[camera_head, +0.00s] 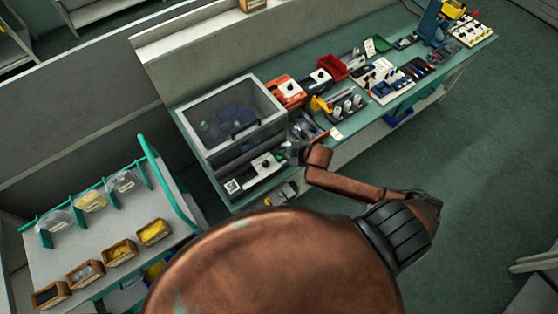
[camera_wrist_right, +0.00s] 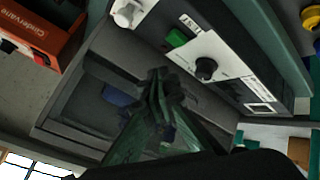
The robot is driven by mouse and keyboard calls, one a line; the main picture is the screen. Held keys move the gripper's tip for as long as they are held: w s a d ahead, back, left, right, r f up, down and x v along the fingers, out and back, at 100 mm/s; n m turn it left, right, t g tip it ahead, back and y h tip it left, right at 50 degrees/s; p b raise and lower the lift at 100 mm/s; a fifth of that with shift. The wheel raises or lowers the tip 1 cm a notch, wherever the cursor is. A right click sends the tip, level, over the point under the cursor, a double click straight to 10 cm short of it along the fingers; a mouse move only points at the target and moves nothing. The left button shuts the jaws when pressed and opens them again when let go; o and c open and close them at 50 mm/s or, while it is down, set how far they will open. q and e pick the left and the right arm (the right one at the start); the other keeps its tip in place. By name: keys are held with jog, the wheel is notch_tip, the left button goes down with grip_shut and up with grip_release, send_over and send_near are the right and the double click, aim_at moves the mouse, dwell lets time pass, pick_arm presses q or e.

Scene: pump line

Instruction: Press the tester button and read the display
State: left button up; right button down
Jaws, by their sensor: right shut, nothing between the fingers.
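The tester appears to be the grey cabinet with a clear lid (camera_head: 232,118) at the left end of the green bench. Its front control panel (camera_head: 262,166) is white. In the wrist view the panel (camera_wrist_right: 228,66) carries a green button (camera_wrist_right: 176,38) and a black knob (camera_wrist_right: 205,68). A small dark marking beside the button is too small to read, and I cannot tell whether it is the display. My right gripper (camera_wrist_right: 160,80) is shut and empty, its fingertips short of the green button and apparently apart from it. In the head view the right gripper (camera_head: 296,152) is beside the panel's right end.
An orange unit (camera_head: 286,91), a red bin (camera_head: 332,68) and several tools stand farther along the bench. A trolley with teal rails (camera_head: 165,180) and several small boxes stands at the left. Green floor right of the bench (camera_head: 470,150) is clear.

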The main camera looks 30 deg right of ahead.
aim_at(280, 158)
notch_tip(280, 158, down, 2)
jog(key=shift+f+b, duration=0.2)
jog(key=shift+b, duration=0.1)
jog(key=shift+f, duration=0.15)
dwell(1.2)
jog(key=shift+f, duration=0.25)
jog(key=shift+f, duration=0.5)
dwell(0.8)
jog(key=shift+r+p, duration=0.9)
jog(key=shift+p, duration=0.05)
